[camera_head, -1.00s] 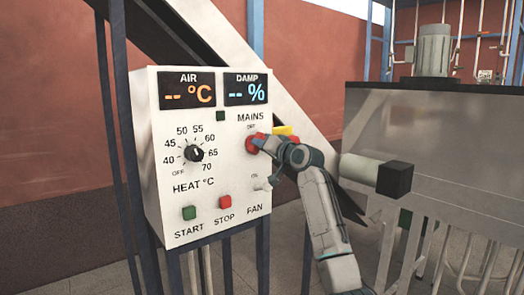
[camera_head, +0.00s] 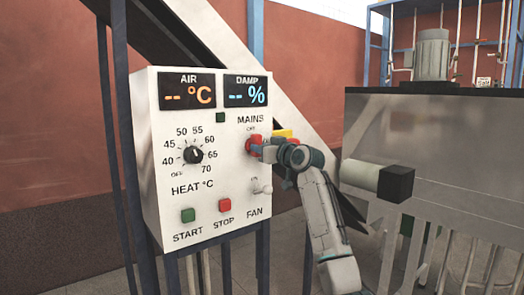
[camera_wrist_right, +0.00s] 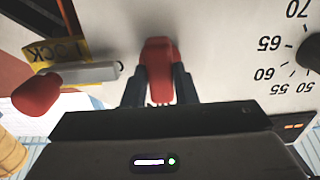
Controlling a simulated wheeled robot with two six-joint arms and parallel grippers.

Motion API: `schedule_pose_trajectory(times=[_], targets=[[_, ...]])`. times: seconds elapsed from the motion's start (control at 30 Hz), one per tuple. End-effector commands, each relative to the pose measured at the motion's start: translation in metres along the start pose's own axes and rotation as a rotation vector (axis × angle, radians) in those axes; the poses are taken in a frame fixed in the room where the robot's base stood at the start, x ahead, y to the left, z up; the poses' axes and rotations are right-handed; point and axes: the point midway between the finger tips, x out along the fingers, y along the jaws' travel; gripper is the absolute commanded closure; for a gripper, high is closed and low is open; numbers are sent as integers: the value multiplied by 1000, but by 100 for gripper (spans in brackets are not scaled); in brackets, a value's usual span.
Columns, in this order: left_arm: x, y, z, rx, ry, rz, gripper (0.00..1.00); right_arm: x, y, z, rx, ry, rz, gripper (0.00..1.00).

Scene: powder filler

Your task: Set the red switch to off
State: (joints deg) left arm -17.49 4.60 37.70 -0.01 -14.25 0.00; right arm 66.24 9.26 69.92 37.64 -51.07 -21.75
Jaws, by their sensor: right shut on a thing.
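The red switch (camera_head: 254,146) sits under the MAINS label on the white control panel (camera_head: 177,128), just below the small OFF mark. My right gripper (camera_head: 261,149) reaches it from the right and partly hides it. In the right wrist view, the red handle (camera_wrist_right: 158,70) stands between the two dark fingers (camera_wrist_right: 158,92), which are shut on its sides. The handle runs roughly up and down in that view. Its exact setting is hard to tell. My left gripper is not in view.
A yellow LOCK plate (camera_wrist_right: 58,50) and a grey pin with a red end (camera_wrist_right: 38,94) are beside the switch. The heat knob (camera_head: 193,155), FAN toggle (camera_head: 262,188), green START button (camera_head: 188,215) and red STOP button (camera_head: 225,205) share the panel. A metal tank (camera_head: 450,150) stands right.

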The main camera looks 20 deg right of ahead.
Motion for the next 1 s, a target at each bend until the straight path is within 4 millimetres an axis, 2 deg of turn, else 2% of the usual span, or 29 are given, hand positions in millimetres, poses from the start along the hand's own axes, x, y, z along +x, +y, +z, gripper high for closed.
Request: schedule_pose_trajectory(times=[0.47, 0.5, 0.6, 0.87, 1.0], targets=[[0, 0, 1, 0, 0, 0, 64, 0, 0, 0, -15, -1, 0, 97], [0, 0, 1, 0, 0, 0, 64, 0, 0, 0, -15, -1, 0, 71], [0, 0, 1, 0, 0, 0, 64, 0, 0, 0, -15, 0, 0, 53], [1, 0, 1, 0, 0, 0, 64, 0, 0, 0, -14, 0, 0, 53], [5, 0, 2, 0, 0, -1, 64, -8, 0, 2, -15, 1, 1, 53]])
